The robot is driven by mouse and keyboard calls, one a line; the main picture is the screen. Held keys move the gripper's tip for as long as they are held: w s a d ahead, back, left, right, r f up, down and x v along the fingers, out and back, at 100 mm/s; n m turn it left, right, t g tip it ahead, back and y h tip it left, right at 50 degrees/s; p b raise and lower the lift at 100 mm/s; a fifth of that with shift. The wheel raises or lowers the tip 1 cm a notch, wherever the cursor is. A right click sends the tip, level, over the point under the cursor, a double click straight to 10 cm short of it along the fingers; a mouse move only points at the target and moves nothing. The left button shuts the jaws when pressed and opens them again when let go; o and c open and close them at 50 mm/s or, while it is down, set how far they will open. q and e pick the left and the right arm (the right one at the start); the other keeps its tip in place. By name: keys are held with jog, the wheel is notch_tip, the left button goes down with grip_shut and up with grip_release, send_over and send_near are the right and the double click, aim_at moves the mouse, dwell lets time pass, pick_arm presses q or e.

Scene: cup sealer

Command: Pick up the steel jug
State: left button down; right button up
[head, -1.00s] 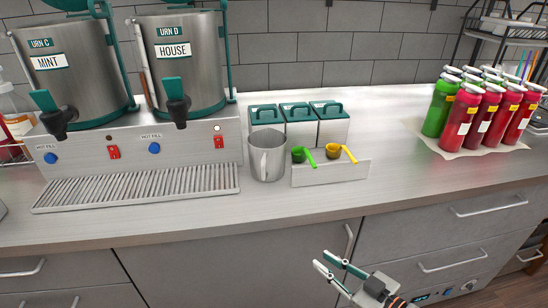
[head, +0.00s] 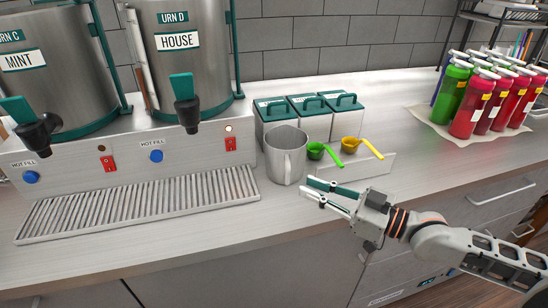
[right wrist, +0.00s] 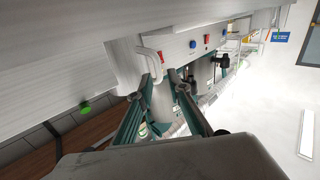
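The steel jug (head: 283,155) stands upright on the counter, just right of the urn base, with its handle on the side facing me. In the right wrist view the jug (right wrist: 124,66) and its curved handle show just beyond the fingertips. My right gripper (head: 306,188) is open and empty, its fingers pointing left, just in front and to the right of the jug. The two fingers also show apart in the right wrist view (right wrist: 166,84). I cannot tell whether a fingertip touches the handle. My left gripper is not in view.
Teal-lidded canisters (head: 300,118) stand behind the jug. A low holder (head: 358,170) with a green scoop (head: 316,150) and a yellow scoop (head: 350,145) is close on its right. The drip tray (head: 140,202) and urns are left. Bottles (head: 490,100) stand far right.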

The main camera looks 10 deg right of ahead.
aim_at(287, 174)
jog(key=shift+p+x, duration=0.6)
jog(key=shift+x, duration=3.25)
jog(key=shift+d, duration=0.15)
jog(key=shift+w+r, duration=0.1)
grip_shut()
